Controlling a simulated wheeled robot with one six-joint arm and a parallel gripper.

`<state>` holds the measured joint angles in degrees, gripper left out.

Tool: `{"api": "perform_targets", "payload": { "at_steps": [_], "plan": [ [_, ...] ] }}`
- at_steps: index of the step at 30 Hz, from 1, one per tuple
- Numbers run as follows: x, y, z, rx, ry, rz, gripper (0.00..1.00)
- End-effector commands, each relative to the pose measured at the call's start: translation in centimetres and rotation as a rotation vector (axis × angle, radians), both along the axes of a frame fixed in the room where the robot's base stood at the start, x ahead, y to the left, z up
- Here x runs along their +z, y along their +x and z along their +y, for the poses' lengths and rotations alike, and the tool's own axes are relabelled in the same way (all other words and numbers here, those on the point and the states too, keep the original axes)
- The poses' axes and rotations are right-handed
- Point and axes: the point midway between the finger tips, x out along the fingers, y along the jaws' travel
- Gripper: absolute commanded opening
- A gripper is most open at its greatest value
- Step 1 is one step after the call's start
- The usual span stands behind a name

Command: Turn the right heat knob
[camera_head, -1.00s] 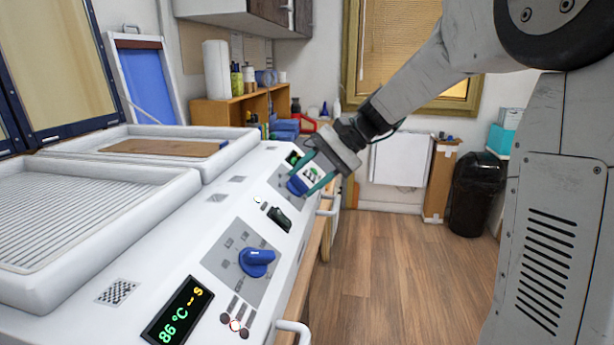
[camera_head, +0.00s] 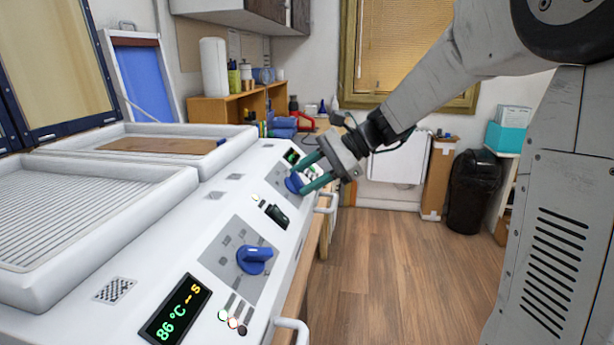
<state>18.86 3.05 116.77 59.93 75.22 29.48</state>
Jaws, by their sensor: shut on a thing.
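The far blue heat knob (camera_head: 293,183) sits on the grey dial plate at the far end of the white machine's sloped panel. This is the right-hand knob when facing the machine. My gripper (camera_head: 299,177) reaches it from the right, with its green fingers shut on the knob. The fingers and the gripper body hide part of the knob and its dial. The near blue knob (camera_head: 254,260) stands free on its own grey dial plate, close to the camera.
A dark rocker switch (camera_head: 276,215) lies between the knobs. A near display (camera_head: 177,311) reads 86 °C; a smaller far display (camera_head: 291,156) is too small to read. Handles (camera_head: 327,203) jut from the front.

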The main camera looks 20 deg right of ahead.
Motion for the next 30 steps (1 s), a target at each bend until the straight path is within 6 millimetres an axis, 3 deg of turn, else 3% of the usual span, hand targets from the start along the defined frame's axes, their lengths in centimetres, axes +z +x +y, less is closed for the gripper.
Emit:
{"api": "perform_targets", "payload": {
  "at_steps": [9,10,12,22,30],
  "plan": [
    [0.0,0.0,0.0,-0.002,0.0,-0.001,0.19],
    [0.0,0.0,0.0,-0.002,0.0,-0.001,0.45],
    [0.0,0.0,0.0,-0.002,0.0,-0.001,0.64],
    [0.2,0.0,-0.2,-0.001,0.0,-0.001,0.64],
    [2.4,-1.0,-3.5,-0.003,-0.001,-0.002,0.64]
  ]
}}
